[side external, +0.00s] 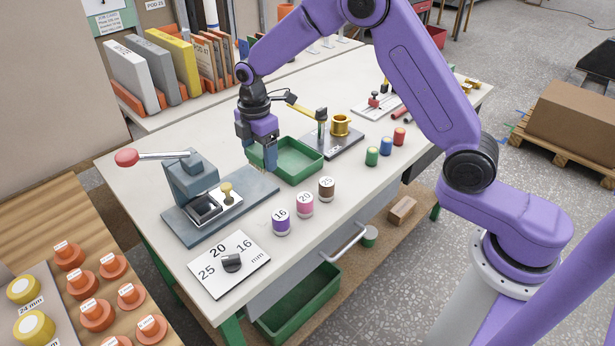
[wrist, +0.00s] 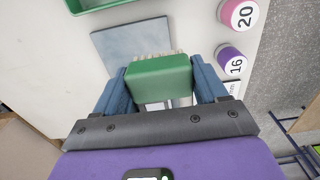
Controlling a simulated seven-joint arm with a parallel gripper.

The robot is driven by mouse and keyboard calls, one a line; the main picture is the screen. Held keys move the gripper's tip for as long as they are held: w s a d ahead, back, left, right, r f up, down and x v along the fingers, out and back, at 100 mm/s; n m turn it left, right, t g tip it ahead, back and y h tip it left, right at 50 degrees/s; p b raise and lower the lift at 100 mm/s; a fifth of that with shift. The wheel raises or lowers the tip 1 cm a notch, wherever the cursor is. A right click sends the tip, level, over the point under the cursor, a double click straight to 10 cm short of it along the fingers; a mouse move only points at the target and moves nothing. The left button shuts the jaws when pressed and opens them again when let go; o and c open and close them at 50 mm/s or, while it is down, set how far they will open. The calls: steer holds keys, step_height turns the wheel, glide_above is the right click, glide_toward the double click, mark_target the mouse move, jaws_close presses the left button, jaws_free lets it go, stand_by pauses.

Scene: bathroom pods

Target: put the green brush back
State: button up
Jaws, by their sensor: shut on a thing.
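My gripper (side external: 265,158) is shut on the green brush (wrist: 160,80), which has a green block body and pale bristles. In the wrist view, the brush sits between the two blue fingers, with its bristles pointing away from the palm. In the side view, the brush is mostly hidden by the fingers. My gripper is over the work table, close to the left side of the green tray (side external: 287,176) and near the bare end of the press's grey base plate (wrist: 135,50).
The press (side external: 192,180) with its red-knobbed lever stands left. Purple (side external: 281,222), pink (side external: 305,205) and brown (side external: 326,188) numbered cylinders line the front. A dial card (side external: 228,265) lies front left. A fixture with a brass ring (side external: 340,125) stands behind the tray.

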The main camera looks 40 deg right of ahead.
steer(key=s+d, duration=0.4)
steer(key=d, duration=0.6)
glide_toward(348, 181)
steer(key=shift+a+f, duration=0.1)
steer(key=shift+f, duration=2.85)
steer(key=shift+f, duration=0.15)
steer(key=o, duration=1.1)
